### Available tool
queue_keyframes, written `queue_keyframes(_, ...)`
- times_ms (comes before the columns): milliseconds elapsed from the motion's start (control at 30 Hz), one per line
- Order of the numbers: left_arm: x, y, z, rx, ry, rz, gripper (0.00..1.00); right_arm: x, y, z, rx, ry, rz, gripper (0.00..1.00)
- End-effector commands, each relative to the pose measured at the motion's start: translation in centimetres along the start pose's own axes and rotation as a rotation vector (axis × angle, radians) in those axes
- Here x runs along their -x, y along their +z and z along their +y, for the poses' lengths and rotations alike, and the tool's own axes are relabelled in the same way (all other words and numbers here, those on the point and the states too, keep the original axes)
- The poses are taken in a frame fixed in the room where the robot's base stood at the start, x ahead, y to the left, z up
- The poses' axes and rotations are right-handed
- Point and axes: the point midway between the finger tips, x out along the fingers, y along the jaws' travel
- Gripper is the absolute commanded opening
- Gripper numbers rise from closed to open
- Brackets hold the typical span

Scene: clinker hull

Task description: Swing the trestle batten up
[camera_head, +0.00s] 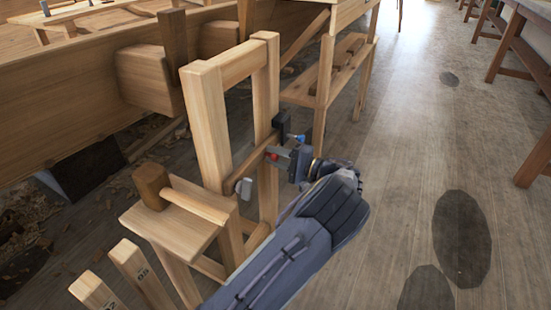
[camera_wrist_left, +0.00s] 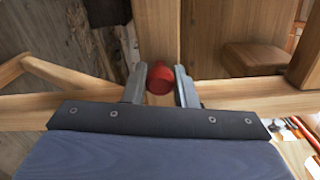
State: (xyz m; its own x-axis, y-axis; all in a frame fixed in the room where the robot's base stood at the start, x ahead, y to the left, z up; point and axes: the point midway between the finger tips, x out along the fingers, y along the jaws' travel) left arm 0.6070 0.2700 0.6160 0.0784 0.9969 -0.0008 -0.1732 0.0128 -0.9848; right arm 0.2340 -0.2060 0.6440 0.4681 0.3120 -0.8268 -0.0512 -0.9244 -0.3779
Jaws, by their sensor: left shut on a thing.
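The trestle (camera_head: 211,120) is a pale upright wooden frame with two posts and a top bar. The batten (camera_head: 250,166) is a dark-edged wooden bar lying across between the posts, about midway up. A red knob (camera_head: 272,156) shows at the batten's right part, and in the left wrist view the red knob (camera_wrist_left: 160,78) sits between the fingers. My left gripper (camera_head: 285,155) is shut on this knob, with a finger on each side. A grey metal piece (camera_head: 243,188) shows by the batten's left end. My right gripper is not in view.
A small bench (camera_head: 180,228) with a wooden mallet (camera_head: 153,185) on it stands left of the trestle. The planked hull (camera_head: 60,95) is behind at left. A shelved wooden stand (camera_head: 325,85) is behind the trestle. The floor (camera_head: 420,150) at right is clear.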

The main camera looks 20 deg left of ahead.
Motion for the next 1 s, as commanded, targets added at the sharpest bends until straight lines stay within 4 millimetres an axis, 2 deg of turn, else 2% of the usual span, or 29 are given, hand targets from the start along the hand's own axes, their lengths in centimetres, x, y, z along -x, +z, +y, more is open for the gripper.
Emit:
queue_keyframes(267, 0.1, 0.0, -0.2, 0.001, -0.003, 0.002, 0.0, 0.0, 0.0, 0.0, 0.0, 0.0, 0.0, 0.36)
queue_keyframes(300, 0.1, 0.0, -0.2, 0.001, -0.003, 0.002, 0.3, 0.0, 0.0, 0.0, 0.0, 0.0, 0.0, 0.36)
queue_keyframes(433, 0.0, 0.0, -0.1, 0.0, -0.002, 0.001, 0.46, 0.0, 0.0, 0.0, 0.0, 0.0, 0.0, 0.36)
queue_keyframes(767, 0.5, 0.0, -0.1, -0.001, -0.001, 0.001, 0.46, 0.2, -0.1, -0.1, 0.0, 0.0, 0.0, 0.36)
queue_keyframes(1000, 4.2, 0.0, -0.3, 0.0, -0.003, 0.004, 0.46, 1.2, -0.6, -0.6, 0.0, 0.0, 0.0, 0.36)
